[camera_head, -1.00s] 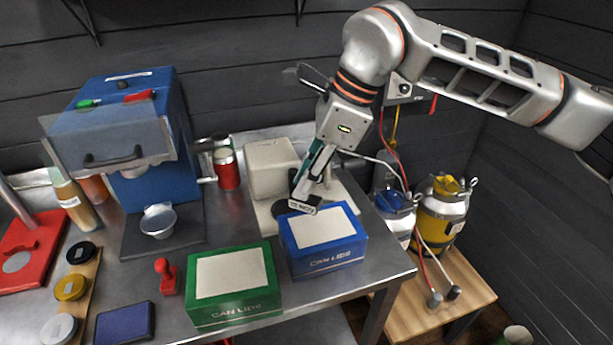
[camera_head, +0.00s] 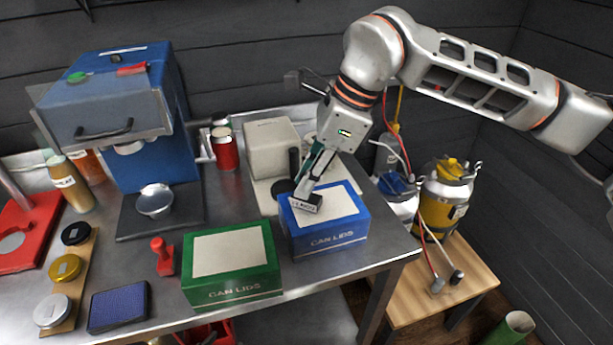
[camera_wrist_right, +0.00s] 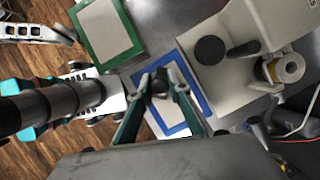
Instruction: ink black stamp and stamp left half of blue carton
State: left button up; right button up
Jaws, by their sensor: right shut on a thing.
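The blue carton (camera_head: 331,243), labelled CAN LIDS, has a white panel on top and stands at the table's right front. It also shows in the right wrist view (camera_wrist_right: 195,88). My right gripper (camera_head: 312,187) is shut on the black stamp (camera_head: 305,204), over the left part of the white panel. The stamp also shows between the fingertips in the right wrist view (camera_wrist_right: 160,88). Whether it touches the panel I cannot tell. No mark shows on the visible panel. A dark blue ink pad (camera_head: 119,306) lies at the front left.
A green carton (camera_head: 231,287) stands left of the blue one. A red stamp (camera_head: 162,258) stands near the ink pad. A blue machine (camera_head: 140,120) and a pale device (camera_head: 272,160) stand behind. Bare table lies around the red stamp.

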jog(key=shift+f+b, duration=0.4)
jog(key=shift+f, duration=0.3)
dwell(1.8)
jog(key=shift+r, duration=0.1)
jog(key=shift+r+p, duration=1.95)
jog(key=shift+r, duration=1.6)
